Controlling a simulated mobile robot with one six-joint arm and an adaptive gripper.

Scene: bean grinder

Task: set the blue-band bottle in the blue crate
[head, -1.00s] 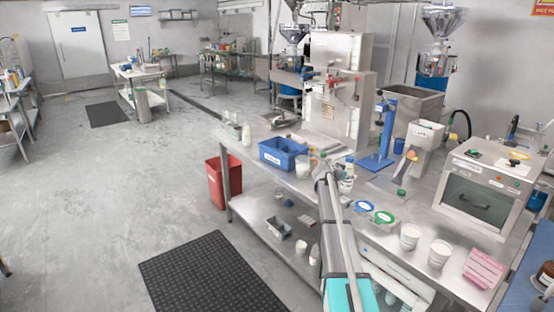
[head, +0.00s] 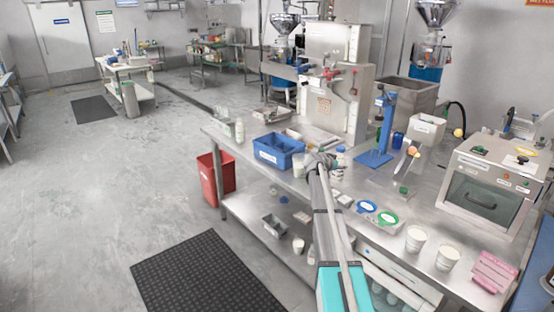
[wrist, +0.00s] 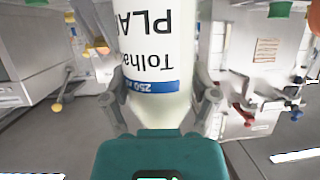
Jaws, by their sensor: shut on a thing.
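The blue-band bottle (wrist: 152,45) fills the middle of the wrist view, white with a blue band and dark print that reads upside down there. The fingers of my gripper (wrist: 160,97) are closed against its two sides. In the head view my gripper (head: 325,162) is over the steel bench, just right of the blue crate. The bottle is hard to make out there, crowded by the gripper and arm. The blue crate (head: 267,157) stands on the bench with a white label on its front; its floor is mostly hidden.
White bottles (head: 240,131) stand left of the crate. A red bin (head: 209,180) is on the floor.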

